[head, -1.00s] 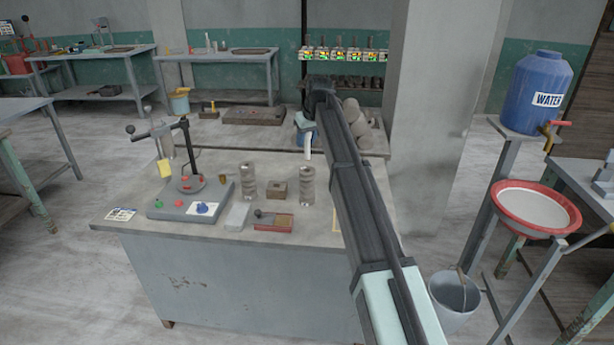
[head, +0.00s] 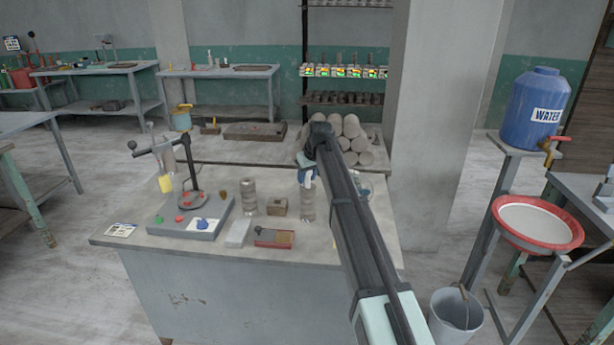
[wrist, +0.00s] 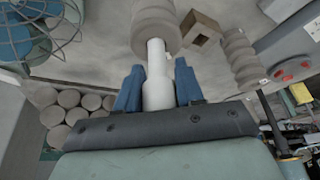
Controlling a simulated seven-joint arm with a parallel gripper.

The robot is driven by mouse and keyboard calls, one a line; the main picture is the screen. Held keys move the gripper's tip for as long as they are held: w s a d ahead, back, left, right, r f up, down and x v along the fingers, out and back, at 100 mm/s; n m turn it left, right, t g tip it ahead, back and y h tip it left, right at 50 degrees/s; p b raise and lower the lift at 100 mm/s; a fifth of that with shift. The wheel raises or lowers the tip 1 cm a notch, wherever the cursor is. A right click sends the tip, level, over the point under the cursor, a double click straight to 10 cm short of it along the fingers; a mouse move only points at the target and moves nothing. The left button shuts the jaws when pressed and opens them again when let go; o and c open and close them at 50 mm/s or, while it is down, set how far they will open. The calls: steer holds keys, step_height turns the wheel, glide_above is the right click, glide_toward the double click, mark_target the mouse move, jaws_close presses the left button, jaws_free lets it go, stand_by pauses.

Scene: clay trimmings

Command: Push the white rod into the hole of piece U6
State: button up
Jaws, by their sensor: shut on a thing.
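My gripper (wrist: 158,88) has its blue fingers shut on the white rod (wrist: 156,92). In the head view my gripper (head: 307,174) is over the right stack of round grey clay pieces (head: 308,207), with a bit of the rod (head: 308,183) showing. In the wrist view the rod's narrower end meets the near face of that stack (wrist: 155,14). I cannot tell whether the tip is inside a hole or only against the face. The hole itself is hidden. No U6 label is readable on the stack.
A second clay stack (head: 249,197) and a square block with a hole (head: 277,206) stand to the left. Clay cylinders (head: 352,126) lie piled behind.

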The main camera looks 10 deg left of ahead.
steer(key=shift+f, duration=0.1)
steer(key=o, duration=1.1)
steer(key=shift+c, duration=0.2)
steer(key=v, duration=1.2)
steer(key=shift+w, duration=0.1)
